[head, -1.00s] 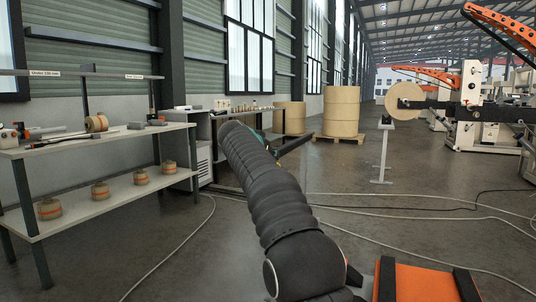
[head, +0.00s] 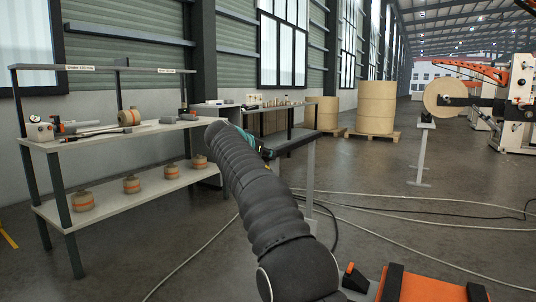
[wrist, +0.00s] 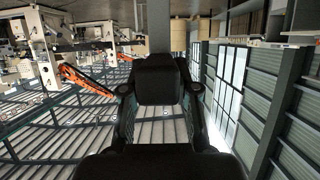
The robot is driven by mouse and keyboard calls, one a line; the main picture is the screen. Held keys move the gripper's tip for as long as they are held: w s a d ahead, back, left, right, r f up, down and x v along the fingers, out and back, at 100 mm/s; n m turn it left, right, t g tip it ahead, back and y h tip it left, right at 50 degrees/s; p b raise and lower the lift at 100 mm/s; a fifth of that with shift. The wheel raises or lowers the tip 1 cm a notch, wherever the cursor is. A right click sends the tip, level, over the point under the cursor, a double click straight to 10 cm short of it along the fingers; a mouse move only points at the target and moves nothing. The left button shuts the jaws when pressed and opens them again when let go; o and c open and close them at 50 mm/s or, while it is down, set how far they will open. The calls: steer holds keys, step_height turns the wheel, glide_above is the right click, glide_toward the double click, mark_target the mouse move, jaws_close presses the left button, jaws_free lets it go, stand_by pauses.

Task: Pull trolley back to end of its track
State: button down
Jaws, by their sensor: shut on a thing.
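In the wrist view my gripper (wrist: 160,88) is shut, its dark fingers in the middle of the picture. A grey upright bar (wrist: 158,25) shows just beyond it. In the head view my black-sleeved arm reaches forward and left and hides most of the gripper; a bit of teal shows at its far end. A dark horizontal beam (head: 290,144) on a pale post (head: 310,165) stands right beside that end. The trolley cannot be made out clearly; the hold itself is hidden behind my arm.
A two-level shelf (head: 105,205) with several small rolls stands at left. A workbench (head: 210,112) stands behind my arm. Large kraft rolls (head: 375,108) stand on a pallet farther back. A stand (head: 422,155) is at right. Cables (head: 400,238) cross the otherwise open floor.

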steer(key=shift+w+a, duration=0.1)
steer(key=c, duration=0.9)
jaws_free()
steer(key=shift+w+a, duration=0.1)
steer(key=shift+o, duration=0.2)
steer(key=v, duration=1.2)
